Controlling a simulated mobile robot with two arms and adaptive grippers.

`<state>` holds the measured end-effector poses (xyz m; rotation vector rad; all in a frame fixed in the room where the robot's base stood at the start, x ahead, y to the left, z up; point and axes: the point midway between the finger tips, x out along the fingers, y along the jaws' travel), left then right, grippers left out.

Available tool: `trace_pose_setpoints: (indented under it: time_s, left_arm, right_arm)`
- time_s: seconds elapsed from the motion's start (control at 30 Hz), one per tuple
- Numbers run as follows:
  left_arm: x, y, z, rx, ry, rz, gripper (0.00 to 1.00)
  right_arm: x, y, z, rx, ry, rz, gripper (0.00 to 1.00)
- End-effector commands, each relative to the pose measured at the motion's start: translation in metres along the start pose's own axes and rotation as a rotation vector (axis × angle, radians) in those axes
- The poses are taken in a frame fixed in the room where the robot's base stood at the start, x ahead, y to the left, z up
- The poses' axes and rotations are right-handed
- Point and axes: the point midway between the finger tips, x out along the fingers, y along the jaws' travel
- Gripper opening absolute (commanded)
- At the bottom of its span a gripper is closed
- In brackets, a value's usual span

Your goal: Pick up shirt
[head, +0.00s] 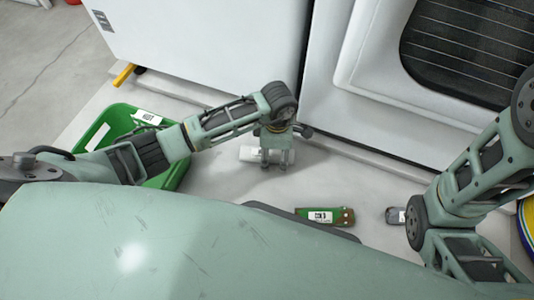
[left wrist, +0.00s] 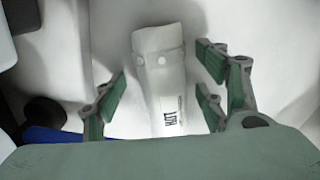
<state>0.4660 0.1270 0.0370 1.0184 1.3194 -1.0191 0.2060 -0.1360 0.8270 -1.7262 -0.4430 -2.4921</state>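A white, rolled-looking item with two round button-like dots and dark lettering, which looks like the shirt (left wrist: 160,72), lies in the middle of the left wrist view. In the head view the white item (head: 250,154) lies on the light surface, partly hidden by my left gripper (head: 275,162). My left gripper is open above it, pointing down. In the left wrist view its green-padded fingers (left wrist: 163,82) stand on both sides of the item, with gaps between. My right arm shows at the right of the head view, but its gripper is out of sight.
A green bin (head: 172,177) with a white label stands at left, partly behind my left arm. A green-and-brown item (head: 324,216) and a small grey item (head: 396,215) lie at front right. White appliances (head: 215,40) stand close behind the gripper.

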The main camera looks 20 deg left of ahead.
Motion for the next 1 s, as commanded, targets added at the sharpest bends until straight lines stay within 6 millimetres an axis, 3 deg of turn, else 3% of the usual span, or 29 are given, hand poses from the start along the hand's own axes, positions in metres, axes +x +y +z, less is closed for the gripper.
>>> trace_pose_setpoints:
  time_s: [0.57,1.0]
  left_arm:
    - [0.000,0.001,0.000,0.000,0.000,0.002,0.14]
    - [-0.011,0.001,0.000,0.000,0.000,0.003,0.14]
  right_arm:
    - [0.000,0.000,0.000,0.000,0.000,0.000,0.40]
    - [0.009,0.002,0.004,-0.001,0.000,0.000,0.40]
